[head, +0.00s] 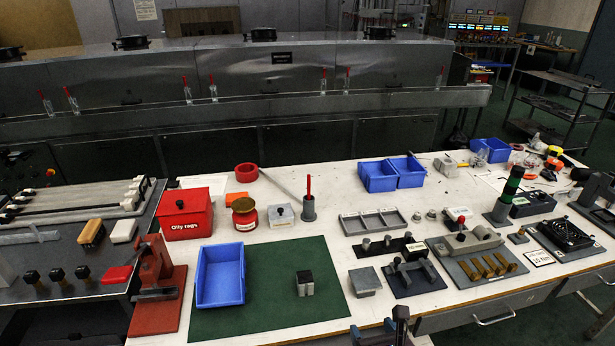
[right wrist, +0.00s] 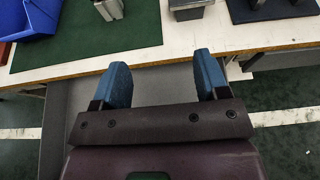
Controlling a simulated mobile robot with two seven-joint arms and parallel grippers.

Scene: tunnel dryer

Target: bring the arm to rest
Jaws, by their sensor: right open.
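My right gripper (head: 380,324) shows at the bottom edge of the head view, just at the front edge of the white workbench (head: 330,235). In the right wrist view its two blue fingertips (right wrist: 161,72) stand wide apart with nothing between them. Beyond them lie the bench's wooden front edge and the green mat (right wrist: 110,35). The gripper touches nothing that I can see. My left gripper is not in view.
On the green mat (head: 265,270) are a blue bin (head: 220,275) and a small dark-topped block (head: 305,283). A grey block (head: 365,281) and a dark fixture (head: 414,277) stand near the front edge. Dark floor lies before the bench.

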